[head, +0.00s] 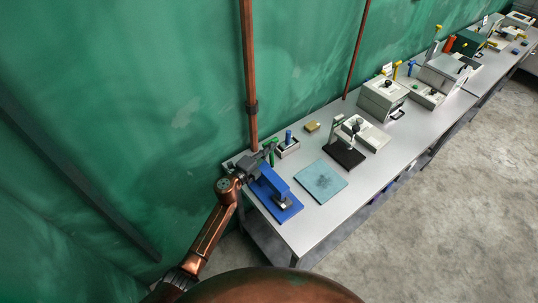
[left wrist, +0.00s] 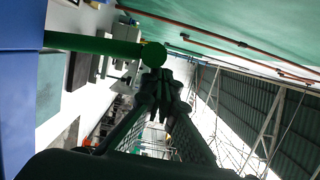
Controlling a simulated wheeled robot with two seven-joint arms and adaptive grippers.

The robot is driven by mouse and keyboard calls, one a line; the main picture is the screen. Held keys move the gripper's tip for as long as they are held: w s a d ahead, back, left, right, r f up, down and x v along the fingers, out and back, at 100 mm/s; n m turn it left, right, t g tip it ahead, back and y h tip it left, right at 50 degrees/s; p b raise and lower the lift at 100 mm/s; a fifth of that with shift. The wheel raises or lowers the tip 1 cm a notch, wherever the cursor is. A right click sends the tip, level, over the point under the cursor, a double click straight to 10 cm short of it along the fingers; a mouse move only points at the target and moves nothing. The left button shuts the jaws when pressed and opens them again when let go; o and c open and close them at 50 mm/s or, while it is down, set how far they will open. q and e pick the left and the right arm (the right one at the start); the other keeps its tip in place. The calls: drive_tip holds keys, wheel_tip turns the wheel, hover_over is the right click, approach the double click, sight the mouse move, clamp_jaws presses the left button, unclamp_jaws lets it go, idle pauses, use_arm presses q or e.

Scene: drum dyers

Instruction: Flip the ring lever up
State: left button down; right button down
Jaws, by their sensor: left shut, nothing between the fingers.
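A blue press-like device (head: 274,193) stands on the near left end of the table. A green lever (head: 272,149) shows at its top, and I take it for the ring lever. In the left wrist view the green lever (left wrist: 92,43) runs sideways from the blue body (left wrist: 18,95) and ends in a round knob. My left gripper (head: 264,154) is at the top of the device, beside the lever. Its fingers (left wrist: 167,84) are shut and empty, just by the knob. I cannot tell whether they touch it. My right gripper is out of view.
A pale blue mat (head: 320,181), a black-based stand (head: 345,156), a small box with a blue knob (head: 288,146) and a yellow block (head: 312,126) are on the table (head: 300,230). Larger machines stand farther right. A copper pipe (head: 250,80) rises behind the device.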

use_arm(q)
drive_tip(key=shift+w+a+r, duration=0.25)
drive_tip(key=shift+w+a, duration=0.45)
drive_tip(key=shift+w, duration=0.05)
drive_tip(key=shift+w+a, duration=0.1)
drive_tip(key=s+a+r+p, duration=0.2)
drive_tip(key=s+a+r, duration=0.1)
drive_tip(key=s, duration=0.7)
drive_tip(key=shift+s+a+r+p, duration=0.2)
drive_tip(key=shift+s+r+p, duration=0.1)
drive_tip(key=shift+p, duration=0.1)
